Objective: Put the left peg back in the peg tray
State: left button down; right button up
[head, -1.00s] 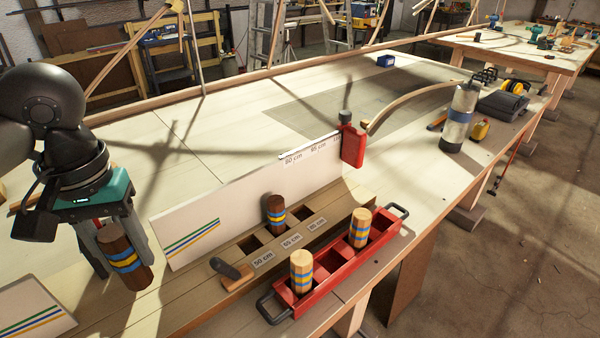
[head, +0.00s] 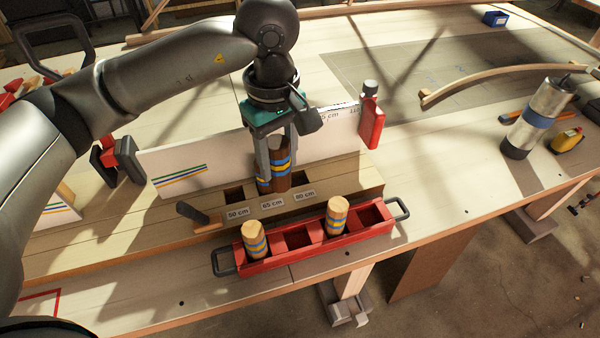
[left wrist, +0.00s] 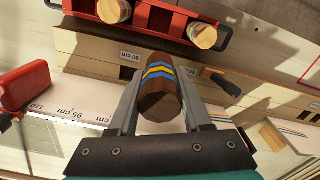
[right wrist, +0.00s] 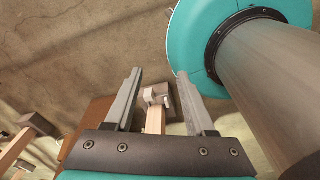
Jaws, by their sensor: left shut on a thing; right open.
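My left gripper (head: 279,172) is shut on a dark brown peg (head: 281,160) with yellow and blue bands, over the wooden block with labelled holes. The held peg also shows in the left wrist view (left wrist: 162,95). My right gripper (right wrist: 159,76) is open and empty.
A metal cylinder (head: 538,118) and a curved lath (head: 500,79) are farther right.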

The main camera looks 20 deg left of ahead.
pick_arm(q)
jog(key=n, duration=0.2)
jog(key=n+p, duration=0.1)
jog(key=n, duration=0.1)
jog(key=n+p, duration=0.1)
jog(key=n, duration=0.1)
jog(key=shift+s+d, duration=0.2)
jog(key=shift+d, duration=0.15)
jog(key=n, duration=0.1)
jog(key=n+p, duration=0.2)
jog(key=shift+s+d+f+n, duration=0.1)
jog(key=shift+d+f+n, duration=0.05)
jog(key=shift+d+n, duration=0.15)
pick_arm(e)
notch_tip(320, 180, up, 13)
jog(key=p, duration=0.9)
pick_arm(q)
jog(key=s+d+f+n+b, duration=0.1)
jog(key=f+n+b, duration=0.2)
jog(key=n, duration=0.7)
jog(key=s+d+f+n+b, duration=0.1)
jog(key=s+f+n+b, duration=0.1)
jog(key=f+n+b, duration=0.2)
jog(key=shift+d+f+n, duration=0.4)
jog(key=shift+f+n, duration=1.15)
jog(key=shift+n, duration=1.55)
pick_arm(e)
notch_tip(320, 180, down, 7)
jog(key=shift+a+r, duration=0.15)
jog(key=shift+a, duration=0.1)
